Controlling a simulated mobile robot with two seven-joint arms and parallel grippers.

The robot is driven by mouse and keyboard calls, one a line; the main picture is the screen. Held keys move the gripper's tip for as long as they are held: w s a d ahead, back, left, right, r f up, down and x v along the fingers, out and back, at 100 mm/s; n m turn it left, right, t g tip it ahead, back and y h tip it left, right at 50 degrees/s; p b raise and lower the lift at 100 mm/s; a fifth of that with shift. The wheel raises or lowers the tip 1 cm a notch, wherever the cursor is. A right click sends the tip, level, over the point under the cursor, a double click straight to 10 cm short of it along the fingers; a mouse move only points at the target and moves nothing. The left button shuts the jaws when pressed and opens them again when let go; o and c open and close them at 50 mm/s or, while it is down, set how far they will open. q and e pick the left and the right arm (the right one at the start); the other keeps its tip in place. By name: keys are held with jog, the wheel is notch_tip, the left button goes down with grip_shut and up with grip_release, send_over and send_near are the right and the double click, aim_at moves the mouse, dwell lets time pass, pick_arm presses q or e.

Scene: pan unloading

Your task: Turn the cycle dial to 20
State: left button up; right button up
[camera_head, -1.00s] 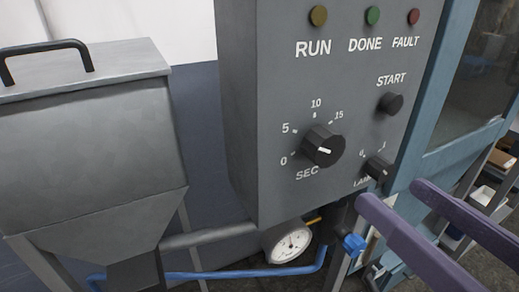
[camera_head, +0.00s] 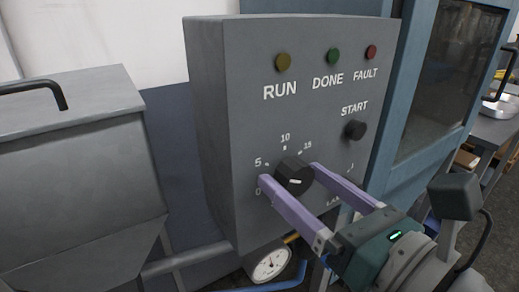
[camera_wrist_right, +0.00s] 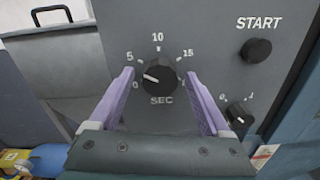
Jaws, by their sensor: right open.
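The cycle dial (camera_head: 294,176) is a dark knob marked SEC on the grey control box. It also shows in the right wrist view (camera_wrist_right: 160,73), where its white mark points left, between 0 and 5 and nearer 0. The numbers 0, 5, 10 and 15 are readable; I see no 20. My right gripper (camera_head: 289,173) is open, with its purple fingers on either side of the dial. In the right wrist view (camera_wrist_right: 157,79) gaps show between both fingers and the knob. My left gripper is out of view.
The START button (camera_head: 355,130) is above right of the dial. A smaller LAMP knob (camera_wrist_right: 239,115) is at lower right, close to the right finger. RUN (camera_head: 283,62), DONE (camera_head: 333,56) and FAULT (camera_head: 371,52) lights are above. A gauge (camera_head: 271,264) hangs below the box.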

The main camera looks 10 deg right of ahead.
jog(key=shift+c, duration=0.3)
grip_shut()
dwell(0.3)
